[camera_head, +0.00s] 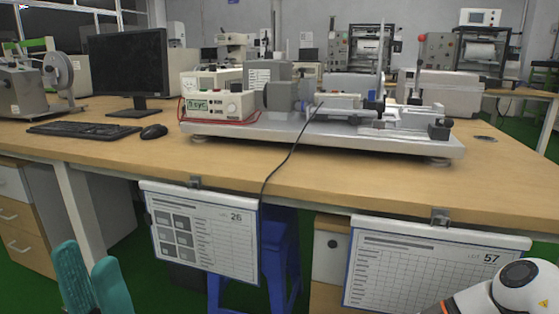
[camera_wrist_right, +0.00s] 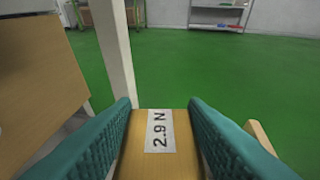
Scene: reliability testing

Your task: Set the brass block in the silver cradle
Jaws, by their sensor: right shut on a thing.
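The brass block (camera_wrist_right: 157,155) is a tan-gold block with a white label reading "2.9 N". It shows in the right wrist view, between the two teal fingers of my right gripper (camera_wrist_right: 160,120), which is shut on it. The right gripper and the block are out of the head view. My left gripper (camera_head: 92,262) is at the bottom left of the head view, its teal fingertips apart and nothing visible between them. A silver bench rig (camera_head: 330,132) stands on the table; the silver cradle seems to be among its parts on the right, but I cannot single it out.
The wooden table (camera_head: 300,178) also holds a monitor (camera_head: 128,68), keyboard (camera_head: 83,129) and mouse (camera_head: 154,132). A black cable (camera_head: 287,155) hangs over the front edge. Two clipped sheets (camera_head: 205,235) hang there, with a blue stool (camera_head: 280,255) below.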

